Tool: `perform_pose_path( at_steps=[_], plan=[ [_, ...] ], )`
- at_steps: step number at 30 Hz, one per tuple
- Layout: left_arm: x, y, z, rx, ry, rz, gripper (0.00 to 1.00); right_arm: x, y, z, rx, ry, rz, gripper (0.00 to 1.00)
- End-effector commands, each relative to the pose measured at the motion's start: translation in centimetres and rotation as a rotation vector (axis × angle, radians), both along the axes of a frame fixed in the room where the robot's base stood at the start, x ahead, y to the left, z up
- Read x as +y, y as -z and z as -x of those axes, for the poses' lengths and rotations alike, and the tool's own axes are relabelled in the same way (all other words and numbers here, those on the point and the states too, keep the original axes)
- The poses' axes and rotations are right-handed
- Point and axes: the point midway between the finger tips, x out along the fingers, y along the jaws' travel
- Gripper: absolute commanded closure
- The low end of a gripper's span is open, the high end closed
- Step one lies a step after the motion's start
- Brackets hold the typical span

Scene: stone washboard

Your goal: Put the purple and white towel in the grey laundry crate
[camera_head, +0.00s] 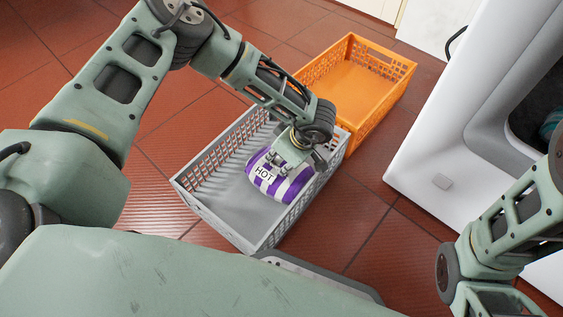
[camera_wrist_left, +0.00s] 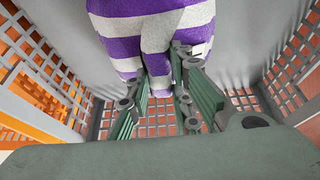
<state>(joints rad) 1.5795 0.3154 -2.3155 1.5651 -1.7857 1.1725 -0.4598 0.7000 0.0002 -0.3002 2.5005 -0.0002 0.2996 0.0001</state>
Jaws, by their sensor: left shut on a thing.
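The purple and white striped towel (camera_head: 274,184) is inside the grey laundry crate (camera_head: 217,221), towards its right end in the head view. A "HOT" label shows on the towel. My left gripper (camera_head: 297,158) reaches down into the crate and is shut on the towel. In the left wrist view the towel (camera_wrist_left: 155,35) hangs between and beyond the fingers (camera_wrist_left: 160,85), with the crate's lattice walls (camera_wrist_left: 300,55) around it. Whether the towel touches the crate floor is hard to tell. My right arm shows at the lower right of the head view; its fingertips are not visible.
An orange crate (camera_head: 398,85) stands right beside the grey one, behind it. A white machine (camera_head: 440,150) with an open round door hole stands at the right, with some cloth (camera_head: 550,122) inside. Red tiled floor (camera_head: 372,232) is free around the crates.

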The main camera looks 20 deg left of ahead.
Motion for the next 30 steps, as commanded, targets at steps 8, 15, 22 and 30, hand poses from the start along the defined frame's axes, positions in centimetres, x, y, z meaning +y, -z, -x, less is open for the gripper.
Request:
perform_pose_path(
  at_steps=[8,15,22,30],
  plan=[
    [0.0,0.0,-0.1,-0.002,0.000,0.001,1.00,0.0,0.0,0.0,-0.001,0.000,0.001,0.68],
    [0.0,0.2,-0.1,-0.001,0.000,0.001,0.66,0.0,0.1,0.0,-0.001,0.000,0.001,0.68],
    [0.0,0.2,-0.1,-0.001,0.000,0.001,0.61,0.0,0.1,0.0,-0.001,0.000,0.001,0.68],
    [-0.4,-1.1,0.0,-0.002,0.001,0.001,0.61,0.0,-0.9,0.0,-0.001,0.000,0.001,0.68]
  ],
)
